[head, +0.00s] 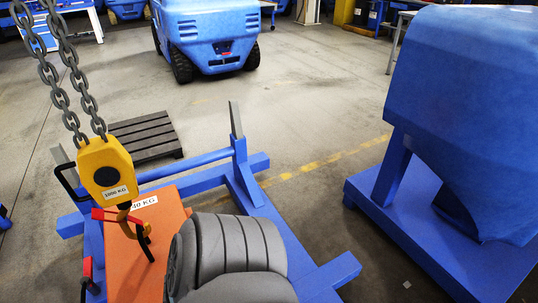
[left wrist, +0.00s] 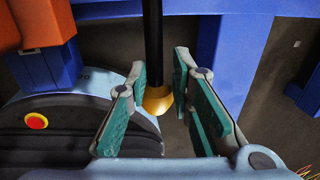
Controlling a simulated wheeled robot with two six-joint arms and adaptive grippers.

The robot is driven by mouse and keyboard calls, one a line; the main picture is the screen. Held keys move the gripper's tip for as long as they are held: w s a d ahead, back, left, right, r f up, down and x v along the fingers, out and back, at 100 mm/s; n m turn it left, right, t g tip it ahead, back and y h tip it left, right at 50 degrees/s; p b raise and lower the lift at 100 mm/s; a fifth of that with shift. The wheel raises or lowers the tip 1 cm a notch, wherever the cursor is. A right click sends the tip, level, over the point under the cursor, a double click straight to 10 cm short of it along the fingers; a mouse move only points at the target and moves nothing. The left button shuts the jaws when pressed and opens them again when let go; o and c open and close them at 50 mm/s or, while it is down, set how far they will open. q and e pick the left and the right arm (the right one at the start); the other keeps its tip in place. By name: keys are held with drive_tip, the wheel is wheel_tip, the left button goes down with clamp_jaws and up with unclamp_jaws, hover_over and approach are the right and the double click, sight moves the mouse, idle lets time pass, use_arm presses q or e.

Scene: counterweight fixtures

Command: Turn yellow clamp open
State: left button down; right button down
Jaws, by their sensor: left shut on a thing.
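A black rod (left wrist: 153,40) comes down from the top of the left wrist view and ends in a yellow tip (left wrist: 157,101), which I take for part of the yellow clamp. My left gripper (left wrist: 160,75) has its teal-padded fingers on both sides of it and is shut on it. In the head view my left gripper and this clamp are hidden or out of frame. A red clamp (head: 88,270) shows at the lower left of the orange weight (head: 155,245). My right gripper is in neither view.
A yellow hoist block (head: 107,172) on chains (head: 62,85) hangs over the orange weight. A blue frame (head: 245,170) surrounds the weight. A wooden pallet (head: 145,135) lies behind, and a large blue machine (head: 465,115) stands at the right. Floor between them is clear.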

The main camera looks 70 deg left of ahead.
use_arm(q)
drive_tip(key=shift+s+d+f, duration=0.15)
drive_tip(key=shift+s+d, duration=0.1)
drive_tip(key=shift+s, duration=0.2)
drive_tip(key=c, duration=1.6)
unclamp_jaws()
drive_tip(key=shift+a, duration=0.1)
drive_tip(key=v, duration=1.2)
drive_tip(key=shift+w, duration=0.2)
